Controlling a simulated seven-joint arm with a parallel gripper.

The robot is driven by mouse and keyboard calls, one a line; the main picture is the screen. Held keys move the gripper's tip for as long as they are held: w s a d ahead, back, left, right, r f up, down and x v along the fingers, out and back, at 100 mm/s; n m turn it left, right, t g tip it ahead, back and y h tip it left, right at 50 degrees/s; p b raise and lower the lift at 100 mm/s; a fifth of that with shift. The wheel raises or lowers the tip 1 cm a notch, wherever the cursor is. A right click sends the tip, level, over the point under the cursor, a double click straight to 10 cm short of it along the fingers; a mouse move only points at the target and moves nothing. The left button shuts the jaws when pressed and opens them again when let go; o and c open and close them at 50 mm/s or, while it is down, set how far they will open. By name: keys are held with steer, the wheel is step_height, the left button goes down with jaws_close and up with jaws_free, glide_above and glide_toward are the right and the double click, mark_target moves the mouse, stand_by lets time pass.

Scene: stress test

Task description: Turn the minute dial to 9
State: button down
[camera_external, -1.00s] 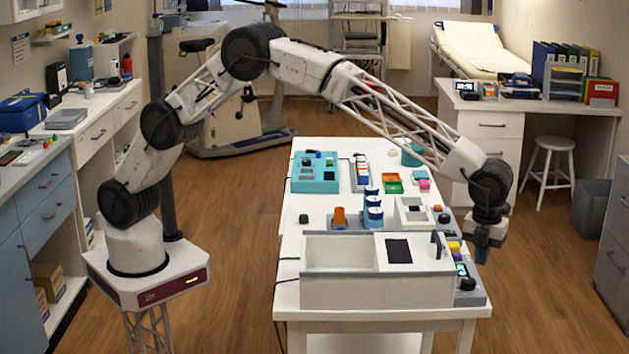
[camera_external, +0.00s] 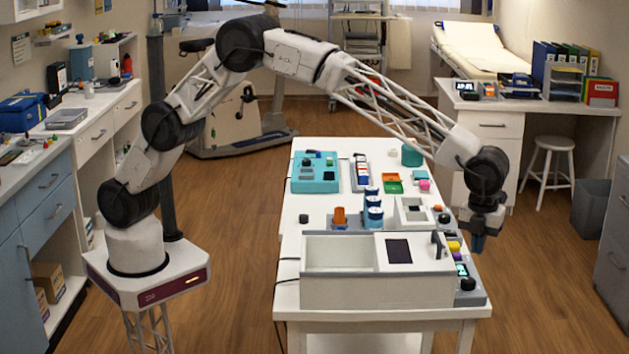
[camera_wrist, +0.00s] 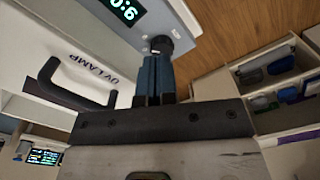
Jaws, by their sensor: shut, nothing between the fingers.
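My gripper (camera_external: 478,248) hangs over the right edge of the table, its blue fingers shut and empty. In the wrist view the shut fingers (camera_wrist: 156,72) point at a black round dial (camera_wrist: 161,44) on a grey panel. The fingertips overlap the dial's near edge there, and I cannot tell whether they touch it. A lit display (camera_wrist: 125,10) beside the dial is cut off and reads something like "9:0". In the outside view the black dial (camera_external: 468,284) sits at the panel's near end, below the gripper, with the lit display (camera_external: 461,270) just behind it.
A white box (camera_external: 340,290) marked "UV LAMP" stands left of the panel, with a raised black handle (camera_wrist: 75,92). Another device with a dark knob (camera_external: 444,217) lies farther back. The floor right of the table is open.

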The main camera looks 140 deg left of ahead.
steer(key=shift+s+d+r, duration=0.15)
steer(key=shift+s, duration=0.15)
stand_by(0.4)
